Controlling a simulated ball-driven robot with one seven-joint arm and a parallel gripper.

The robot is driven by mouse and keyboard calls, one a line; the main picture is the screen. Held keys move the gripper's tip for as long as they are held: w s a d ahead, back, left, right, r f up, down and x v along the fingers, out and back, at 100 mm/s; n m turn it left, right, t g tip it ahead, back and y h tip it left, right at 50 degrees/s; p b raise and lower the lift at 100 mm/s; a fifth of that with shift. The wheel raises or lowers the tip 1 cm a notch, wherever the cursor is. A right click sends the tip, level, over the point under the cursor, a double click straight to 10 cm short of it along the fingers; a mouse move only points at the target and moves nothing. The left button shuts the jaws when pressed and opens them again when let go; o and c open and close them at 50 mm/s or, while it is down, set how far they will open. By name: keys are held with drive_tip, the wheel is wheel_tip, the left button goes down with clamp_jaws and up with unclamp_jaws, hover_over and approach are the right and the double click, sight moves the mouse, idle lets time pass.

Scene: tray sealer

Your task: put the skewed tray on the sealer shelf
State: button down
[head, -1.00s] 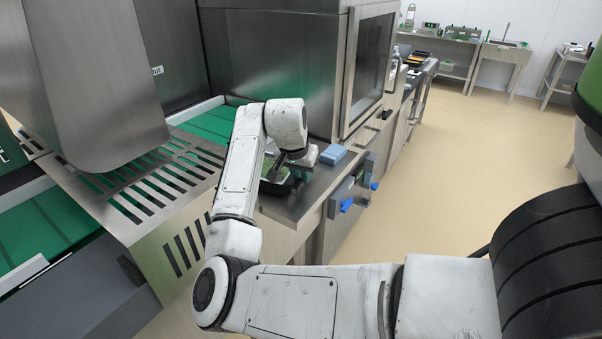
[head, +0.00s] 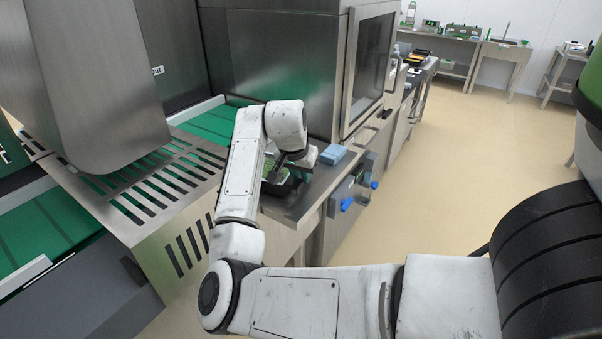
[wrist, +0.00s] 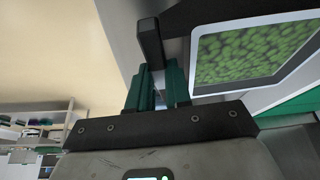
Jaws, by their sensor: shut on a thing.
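The tray is dark, with green contents, and shows in the head view (head: 277,188) at the front edge of the steel shelf (head: 298,207), partly hidden by my arm. In the wrist view the tray (wrist: 233,89) is at the upper right, with a pale rim and a green pea-like top. My gripper (head: 296,172) is at the tray's right side. Its green fingers (wrist: 155,88) are shut on a dark edge part of the tray. I cannot tell whether the tray touches the shelf.
A blue block (head: 333,154) lies on the shelf just right of my gripper. The sealer housing with a dark window (head: 368,70) stands behind. A slotted steel cover (head: 165,180) and green conveyor (head: 60,235) are at left. The floor at right is clear.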

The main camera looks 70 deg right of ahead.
idle(0.4)
drive_tip(key=c, duration=1)
unclamp_jaws()
drive_tip(key=c, duration=0.3)
drive_tip(key=shift+r+p, duration=3.45)
drive_tip(key=shift+r, duration=0.1)
drive_tip(key=shift+f, duration=0.1)
